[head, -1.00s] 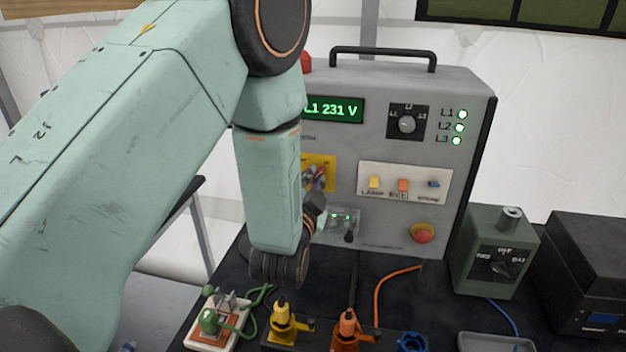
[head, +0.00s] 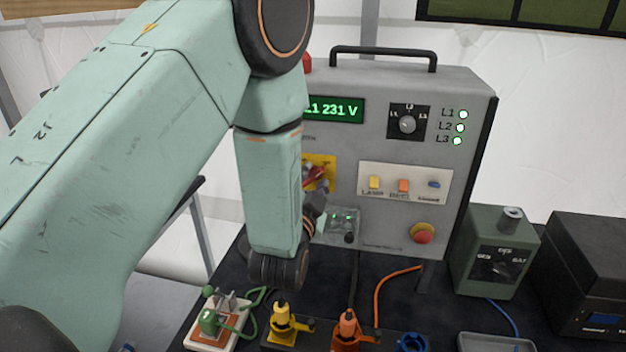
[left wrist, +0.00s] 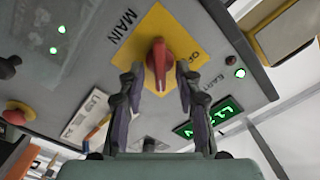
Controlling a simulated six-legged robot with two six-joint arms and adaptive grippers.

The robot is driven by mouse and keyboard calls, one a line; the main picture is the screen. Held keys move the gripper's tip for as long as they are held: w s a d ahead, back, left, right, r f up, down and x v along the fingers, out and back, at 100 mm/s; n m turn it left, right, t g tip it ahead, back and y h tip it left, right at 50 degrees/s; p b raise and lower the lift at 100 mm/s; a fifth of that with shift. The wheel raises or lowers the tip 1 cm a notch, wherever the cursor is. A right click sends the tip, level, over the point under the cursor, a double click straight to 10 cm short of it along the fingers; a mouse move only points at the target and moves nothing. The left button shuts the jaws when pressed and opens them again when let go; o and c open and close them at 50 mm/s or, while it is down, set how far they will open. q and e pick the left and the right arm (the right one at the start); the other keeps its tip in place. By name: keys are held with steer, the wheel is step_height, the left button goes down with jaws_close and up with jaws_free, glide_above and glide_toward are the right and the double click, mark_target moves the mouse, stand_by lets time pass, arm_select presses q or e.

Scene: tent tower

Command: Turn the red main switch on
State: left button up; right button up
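The red main switch (left wrist: 158,62) sits on a yellow plate (left wrist: 150,28) marked MAIN in the left wrist view. Part of an OFF label shows beside its handle. In the head view the red switch (head: 317,177) shows partly, behind my left wrist, on the front of the grey power box (head: 385,85). My left gripper (left wrist: 159,70) is open, one dark finger on each side of the handle, with gaps visible between. Its fingers are mostly hidden by my arm in the head view. My right gripper is in neither view.
The box has a lit display (head: 335,110), a selector knob (head: 407,124), green lamps and a red stop button (head: 422,233). Yellow (head: 283,325) and orange (head: 347,328) plugs stand below. A green box (head: 497,255) is at right.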

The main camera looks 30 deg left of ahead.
arm_select(q)
steer(key=v, duration=0.7)
steer(key=shift+a, duration=0.1)
steer(key=shift+s, duration=0.1)
stand_by(0.4)
